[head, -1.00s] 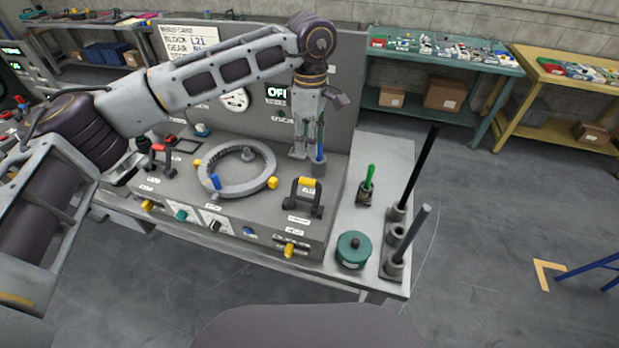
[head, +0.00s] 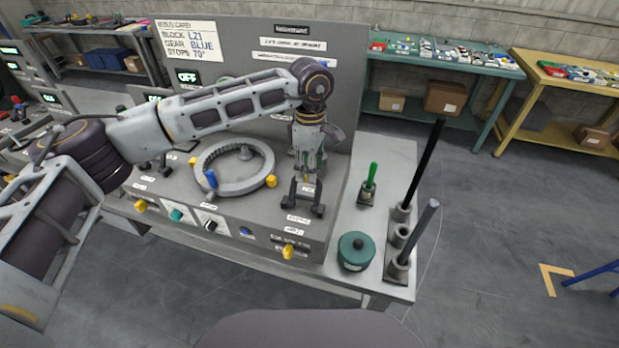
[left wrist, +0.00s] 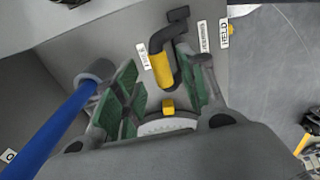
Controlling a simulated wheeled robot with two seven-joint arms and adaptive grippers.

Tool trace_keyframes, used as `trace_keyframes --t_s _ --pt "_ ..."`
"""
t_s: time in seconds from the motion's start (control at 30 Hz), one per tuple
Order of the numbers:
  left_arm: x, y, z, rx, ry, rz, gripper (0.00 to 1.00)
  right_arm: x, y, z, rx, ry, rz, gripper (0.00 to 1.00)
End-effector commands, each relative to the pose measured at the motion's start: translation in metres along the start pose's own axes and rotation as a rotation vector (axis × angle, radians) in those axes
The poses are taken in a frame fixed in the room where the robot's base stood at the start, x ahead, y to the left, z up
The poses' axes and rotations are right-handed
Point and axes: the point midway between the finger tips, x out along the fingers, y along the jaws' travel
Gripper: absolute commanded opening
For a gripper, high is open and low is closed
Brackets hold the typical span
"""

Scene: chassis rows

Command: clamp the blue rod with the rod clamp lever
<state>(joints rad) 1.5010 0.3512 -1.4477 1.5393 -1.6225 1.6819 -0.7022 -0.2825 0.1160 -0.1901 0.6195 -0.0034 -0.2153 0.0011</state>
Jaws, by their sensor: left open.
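The rod clamp lever (head: 292,200) is a black crank with a yellow grip on the grey console's right side, below my left gripper (head: 307,176). In the left wrist view the lever's yellow grip (left wrist: 162,70) lies between the green-padded fingers of my open left gripper (left wrist: 155,95), with gaps on both sides. The blue rod (left wrist: 50,130) stands in a grey collar (left wrist: 97,72) just left of the fingers in that view. My right gripper is not in view.
A grey toothed ring (head: 235,185) with a blue pin (head: 211,179) and yellow blocks lies left of the lever. A green-handled tool (head: 369,180), a teal pot (head: 355,250) and tall dark rods (head: 425,165) stand at right. A tall panel (head: 340,90) rises behind.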

Motion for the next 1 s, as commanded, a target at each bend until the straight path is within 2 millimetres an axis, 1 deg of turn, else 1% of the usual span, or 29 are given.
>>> trace_keyframes --t_s 0.03,0.23,0.43,0.67,0.77,1.0 --pt "0.008 0.000 0.000 0.000 0.000 -0.001 0.41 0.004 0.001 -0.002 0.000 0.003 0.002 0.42" --pt "0.023 0.000 0.000 0.000 0.000 0.000 0.41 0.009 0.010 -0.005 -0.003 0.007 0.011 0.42" --pt "0.028 0.000 0.000 0.000 0.000 0.000 0.41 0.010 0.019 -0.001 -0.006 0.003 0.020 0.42" --pt "0.028 0.000 0.000 0.000 0.000 0.000 0.41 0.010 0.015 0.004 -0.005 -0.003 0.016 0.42" --pt "0.028 0.000 0.000 0.000 0.000 0.000 0.31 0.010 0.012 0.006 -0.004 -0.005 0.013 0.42" --pt "0.027 0.000 0.000 -0.001 0.000 0.001 0.00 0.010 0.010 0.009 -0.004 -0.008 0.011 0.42"
